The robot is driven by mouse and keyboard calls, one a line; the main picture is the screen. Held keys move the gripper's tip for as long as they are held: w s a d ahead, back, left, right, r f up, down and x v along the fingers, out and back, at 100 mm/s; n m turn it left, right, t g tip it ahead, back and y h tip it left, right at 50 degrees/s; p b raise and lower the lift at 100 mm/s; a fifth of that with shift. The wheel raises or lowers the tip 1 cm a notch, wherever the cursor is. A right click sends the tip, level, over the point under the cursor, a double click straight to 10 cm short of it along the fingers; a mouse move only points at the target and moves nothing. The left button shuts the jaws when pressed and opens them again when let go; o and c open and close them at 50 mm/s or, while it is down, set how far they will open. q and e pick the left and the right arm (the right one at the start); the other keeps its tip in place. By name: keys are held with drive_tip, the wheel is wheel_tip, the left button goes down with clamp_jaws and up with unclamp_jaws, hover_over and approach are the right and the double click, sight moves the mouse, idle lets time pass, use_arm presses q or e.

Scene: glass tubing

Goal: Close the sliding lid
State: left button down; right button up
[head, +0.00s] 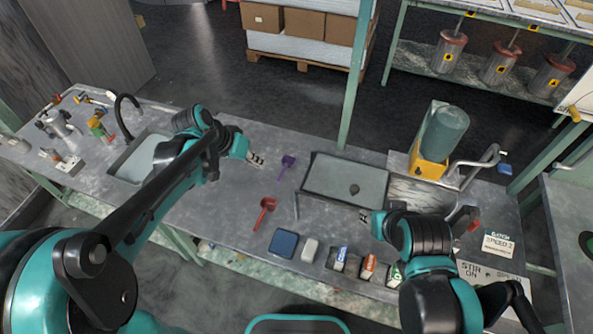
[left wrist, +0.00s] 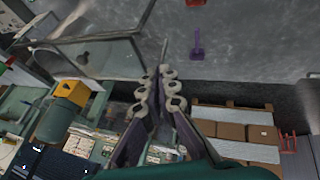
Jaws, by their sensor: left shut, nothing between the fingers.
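A grey, framed flat panel (head: 330,178) with a small dark knob (head: 354,189) lies in the middle-right of the counter; it appears to be the sliding lid. To its right is a shiny grey recessed area (head: 418,194); how far it is uncovered I cannot tell. My left gripper (head: 257,160) is above the counter, left of the panel and apart from it. In the left wrist view, its fingers (left wrist: 164,72) are together and empty, with a framed panel (left wrist: 95,52) to their left. My right gripper (head: 366,217) is just below the panel's right part; its fingers are too small to judge.
A purple scoop (head: 287,163), red tool (head: 265,212), blue box (head: 284,242) and white block (head: 310,250) lie on the counter. Small cartons line the front edge. A yellow stand with a teal cylinder (head: 446,132) rises behind. A sink (head: 142,157) is left.

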sight(375, 194)
use_arm(q)
drive_tip(key=w+d+f+m+h, duration=0.1)
drive_tip(key=w+f+h, duration=0.1)
drive_tip(key=w+f, duration=0.35)
drive_tip(key=w+d+f+g+b, duration=0.1)
drive_tip(key=d+f+b, duration=0.4)
drive_tip(key=d+f, duration=0.2)
drive_tip(key=shift+w+d+f+m, duration=0.35)
drive_tip(key=shift+d+f+m, duration=0.05)
drive_tip(key=shift+d, duration=1)
drive_tip(key=shift+d, duration=0.1)
drive_tip(key=s+d, duration=0.2)
drive_tip(key=d, duration=0.5)
drive_tip(key=s+d, duration=0.3)
drive_tip(key=d, duration=0.5)
drive_tip(key=s+d, duration=0.2)
drive_tip(key=d, duration=0.6)
drive_tip(key=shift+s+d, duration=0.2)
drive_tip(key=shift+s, duration=0.2)
